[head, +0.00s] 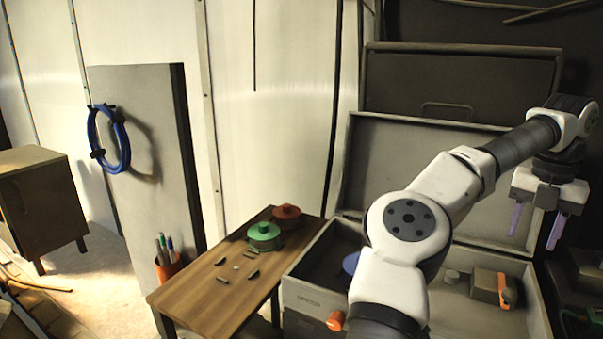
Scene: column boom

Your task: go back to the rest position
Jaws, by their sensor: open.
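My gripper (537,222) hangs at the end of my arm at the right of the head view. Its two pale purple fingers point down and stand well apart, with nothing visible between them. It is above the right side of an open grey case (310,300), in front of the case's raised lid, and touches nothing that I can see. My white arm crosses in front of the case and hides part of its inside.
A wooden table (185,300) holds a green round container (264,236), a brown-red one (287,216) and several small pieces. An orange-handled object (494,286) lies in the case. A grey panel with a blue hoop (122,148) and a wooden cabinet (45,205) stand left.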

